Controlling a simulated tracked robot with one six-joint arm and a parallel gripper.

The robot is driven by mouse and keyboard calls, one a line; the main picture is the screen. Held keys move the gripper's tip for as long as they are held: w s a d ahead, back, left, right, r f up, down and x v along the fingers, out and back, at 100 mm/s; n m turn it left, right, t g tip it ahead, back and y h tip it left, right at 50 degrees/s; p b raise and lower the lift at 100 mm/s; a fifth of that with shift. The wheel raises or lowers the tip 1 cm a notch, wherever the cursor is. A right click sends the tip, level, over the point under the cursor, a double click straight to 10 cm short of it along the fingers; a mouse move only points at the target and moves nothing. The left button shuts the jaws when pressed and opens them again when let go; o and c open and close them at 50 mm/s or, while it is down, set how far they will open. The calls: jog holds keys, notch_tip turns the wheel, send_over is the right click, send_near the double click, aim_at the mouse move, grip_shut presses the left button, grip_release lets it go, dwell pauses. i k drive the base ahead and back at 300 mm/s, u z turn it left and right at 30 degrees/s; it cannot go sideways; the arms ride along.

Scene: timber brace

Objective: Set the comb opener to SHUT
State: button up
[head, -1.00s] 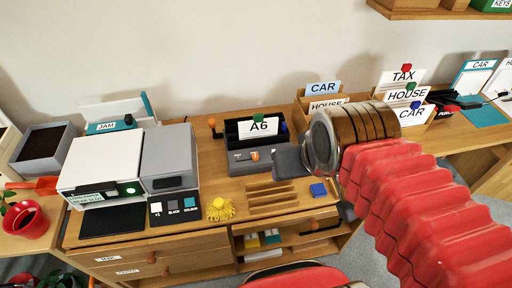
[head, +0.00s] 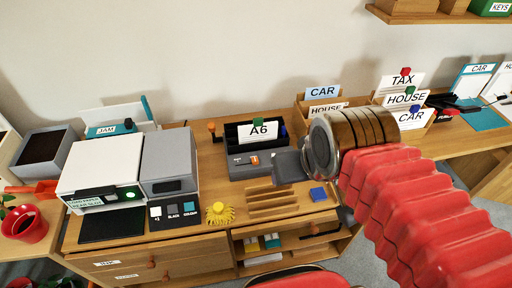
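A dark grey machine (head: 243,170) stands on the wooden desk, holding a card marked A6 (head: 259,131); I take it to be the comb opener. An orange switch (head: 254,160) sits on its front panel, with small labels too small to read. An orange-knobbed lever (head: 212,128) rises at its left. My gripper (head: 287,166) is just right of the front panel, seen side-on as a grey shape, and hides the panel's right end. Whether it touches the machine, or is open or shut, I cannot tell.
A yellow tasselled thing (head: 219,213) and a white printer (head: 100,168) are left. Card holders marked CAR and HOUSE (head: 325,108) stand behind my arm.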

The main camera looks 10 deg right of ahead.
aim_at(255, 160)
jog(key=k, duration=1.35)
jog(key=u, duration=0.65)
jog(key=i, duration=1.5)
jog(key=z, duration=0.2)
